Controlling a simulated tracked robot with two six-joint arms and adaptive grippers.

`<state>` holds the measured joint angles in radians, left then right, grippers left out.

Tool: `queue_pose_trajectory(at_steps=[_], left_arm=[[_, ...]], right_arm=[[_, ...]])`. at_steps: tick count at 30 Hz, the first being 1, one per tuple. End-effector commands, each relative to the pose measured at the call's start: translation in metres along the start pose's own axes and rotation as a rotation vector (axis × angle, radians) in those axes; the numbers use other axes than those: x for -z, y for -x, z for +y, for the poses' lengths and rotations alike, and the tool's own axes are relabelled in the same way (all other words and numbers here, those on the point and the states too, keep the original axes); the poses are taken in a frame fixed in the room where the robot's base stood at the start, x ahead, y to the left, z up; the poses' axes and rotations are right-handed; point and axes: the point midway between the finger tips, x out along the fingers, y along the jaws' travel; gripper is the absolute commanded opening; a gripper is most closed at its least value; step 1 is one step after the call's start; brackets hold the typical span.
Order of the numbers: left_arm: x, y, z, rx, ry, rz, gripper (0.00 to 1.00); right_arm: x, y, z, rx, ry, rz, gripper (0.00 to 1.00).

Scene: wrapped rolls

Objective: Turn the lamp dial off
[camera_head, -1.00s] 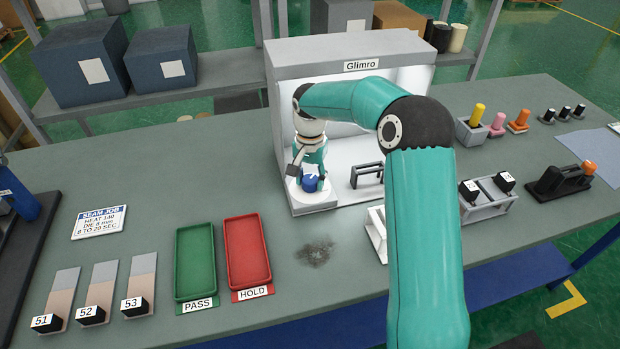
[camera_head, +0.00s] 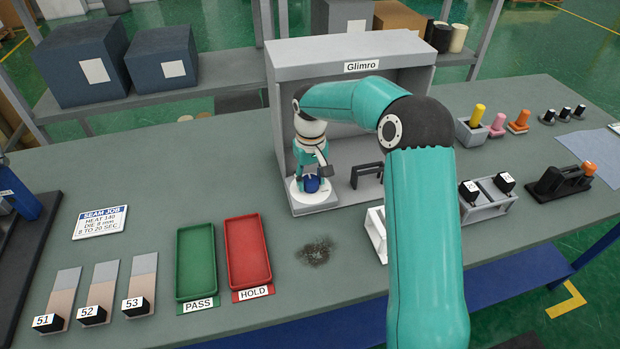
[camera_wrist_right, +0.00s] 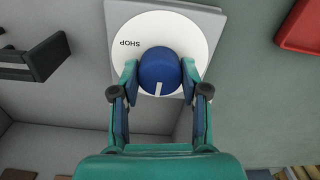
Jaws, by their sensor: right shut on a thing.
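The lamp dial is a blue round knob (camera_head: 312,184) on a white disc (camera_head: 318,197) at the front left of the grey Glimro booth (camera_head: 350,47). In the right wrist view the blue knob (camera_wrist_right: 159,70) has a white mark that points down the picture, and the white disc (camera_wrist_right: 130,22) reads SHOP. My right gripper (camera_wrist_right: 159,76) has one finger on each side of the knob and is shut on it. The inside of the booth is dim grey. My left gripper is not in view.
A black bracket (camera_head: 366,172) stands inside the booth, right of the dial. The red HOLD tray (camera_head: 247,250) and green PASS tray (camera_head: 196,262) lie in front. My right arm hides part of the booth front.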

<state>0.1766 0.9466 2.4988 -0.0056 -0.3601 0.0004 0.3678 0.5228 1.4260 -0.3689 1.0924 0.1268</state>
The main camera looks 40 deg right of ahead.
Motion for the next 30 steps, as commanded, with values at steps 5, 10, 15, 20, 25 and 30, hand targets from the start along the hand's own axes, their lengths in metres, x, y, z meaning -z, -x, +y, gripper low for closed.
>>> queue_pose_trajectory(at_steps=[5, 10, 15, 20, 25, 30], left_arm=[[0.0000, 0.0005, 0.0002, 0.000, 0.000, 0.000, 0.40], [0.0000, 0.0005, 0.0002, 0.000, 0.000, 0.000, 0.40], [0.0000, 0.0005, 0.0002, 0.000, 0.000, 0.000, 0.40], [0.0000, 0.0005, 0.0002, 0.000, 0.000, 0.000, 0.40], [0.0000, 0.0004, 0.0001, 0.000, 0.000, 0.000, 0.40], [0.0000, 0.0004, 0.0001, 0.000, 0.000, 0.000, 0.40]], right_arm=[[0.0016, 0.0014, -0.0005, 0.002, 0.038, 0.007, 0.10], [0.0016, 0.0014, -0.0005, 0.002, 0.049, 0.007, 0.10], [0.0017, 0.0015, -0.0004, 0.001, 0.049, 0.007, 0.10], [0.0017, 0.0016, -0.0004, 0.001, 0.049, 0.007, 0.55], [0.0010, 0.0010, -0.0001, 0.001, 0.048, 0.004, 0.70], [0.0005, 0.0005, 0.0001, 0.000, 0.047, 0.003, 0.70]])
